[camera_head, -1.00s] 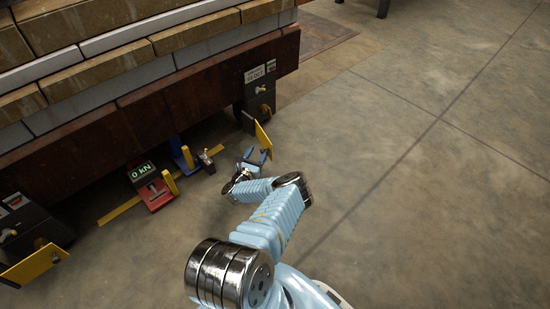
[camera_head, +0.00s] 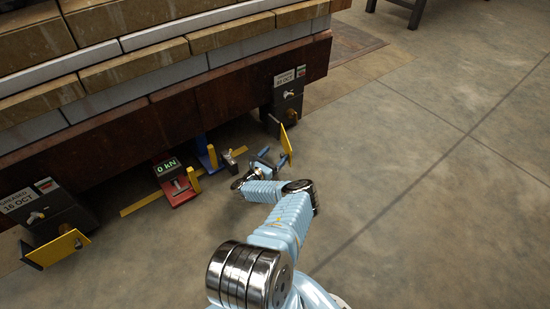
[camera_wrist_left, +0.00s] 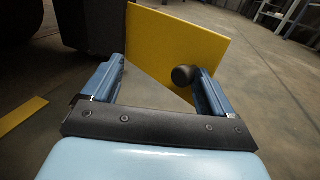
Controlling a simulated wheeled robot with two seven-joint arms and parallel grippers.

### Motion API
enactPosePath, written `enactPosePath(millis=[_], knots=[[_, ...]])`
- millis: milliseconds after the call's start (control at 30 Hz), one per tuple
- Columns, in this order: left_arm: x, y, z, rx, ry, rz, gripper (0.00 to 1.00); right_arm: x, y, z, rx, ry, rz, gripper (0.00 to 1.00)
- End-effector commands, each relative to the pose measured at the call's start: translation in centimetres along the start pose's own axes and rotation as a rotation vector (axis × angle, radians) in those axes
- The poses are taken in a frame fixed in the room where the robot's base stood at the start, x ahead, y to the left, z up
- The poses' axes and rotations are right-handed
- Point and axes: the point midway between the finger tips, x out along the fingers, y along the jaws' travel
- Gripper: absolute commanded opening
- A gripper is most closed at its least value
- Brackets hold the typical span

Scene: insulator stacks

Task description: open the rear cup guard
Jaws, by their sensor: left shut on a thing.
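The far cup guard, a yellow plate (camera_head: 286,141), stands out from the dark housing (camera_head: 288,96) under the far end of the stack. In the left wrist view the yellow plate (camera_wrist_left: 172,42) fills the space ahead, with a dark round knob (camera_wrist_left: 185,75) on its near side. My left gripper (camera_head: 273,159) is at this plate, its fingers set wide. The knob is beside the right finger, and the plate's left edge is near the left finger. The gripper is shut on the guard; the exact contact is hard to see. My right gripper is not in view.
A second yellow guard (camera_head: 57,248) is on the near housing (camera_head: 42,212) at left. Between the housings are a red jack with a 0 kN display (camera_head: 172,178), a blue part (camera_head: 206,153) and a yellow floor strip (camera_head: 143,203). The floor at right is clear.

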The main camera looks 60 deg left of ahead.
Motion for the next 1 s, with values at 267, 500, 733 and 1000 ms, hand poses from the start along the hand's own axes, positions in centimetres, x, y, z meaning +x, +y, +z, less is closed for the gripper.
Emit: enactPosePath(millis=[267, 500, 733, 1000], knots=[[-0.4, 0.6, 0.5, 0.003, -0.004, 0.019, 0.55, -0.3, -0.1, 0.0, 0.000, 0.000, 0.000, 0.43], [-5.2, 0.4, 0.5, 0.002, 0.001, 0.013, 0.52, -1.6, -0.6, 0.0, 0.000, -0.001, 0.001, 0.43], [-10.7, 0.2, 0.2, 0.001, 0.002, 0.006, 0.52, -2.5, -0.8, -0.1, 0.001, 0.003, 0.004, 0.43], [-13.6, 0.1, 0.0, 0.000, 0.000, 0.001, 0.52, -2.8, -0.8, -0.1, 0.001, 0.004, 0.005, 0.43]])
